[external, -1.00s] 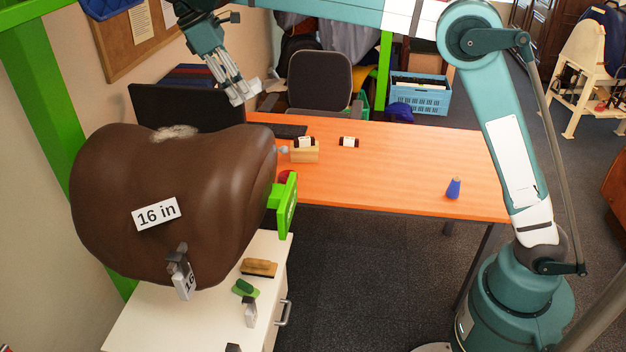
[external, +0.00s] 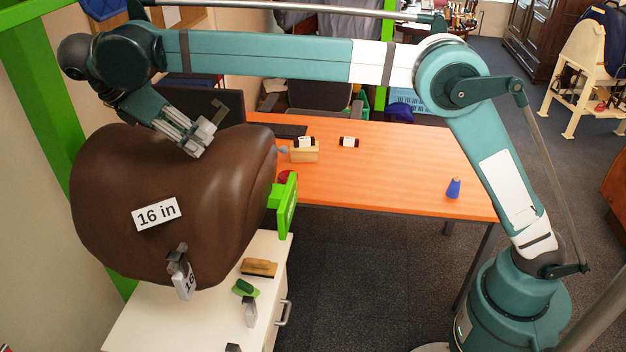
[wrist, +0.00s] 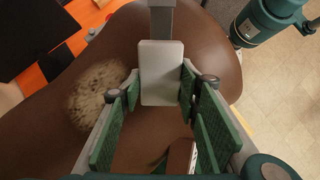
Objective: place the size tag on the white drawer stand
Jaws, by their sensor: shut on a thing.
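My gripper (external: 192,140) is over the top of the brown saddle (external: 110,220). In the wrist view its fingers (wrist: 160,85) are shut on a pale grey plate with a grey stem (wrist: 161,72), which looks like a size tag; no writing shows on the visible face. In the external view its grey hooked end (external: 216,112) sticks out past the fingers. The white drawer stand (external: 150,325) is below the saddle at the front.
On the stand are a wooden brush (external: 259,267), a green item (external: 244,288) and a grey clip piece (external: 250,312). A green bracket (external: 287,205) stands at the saddle's right end. The orange desk (external: 410,170) behind has a blue cone (external: 453,188); its middle is clear.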

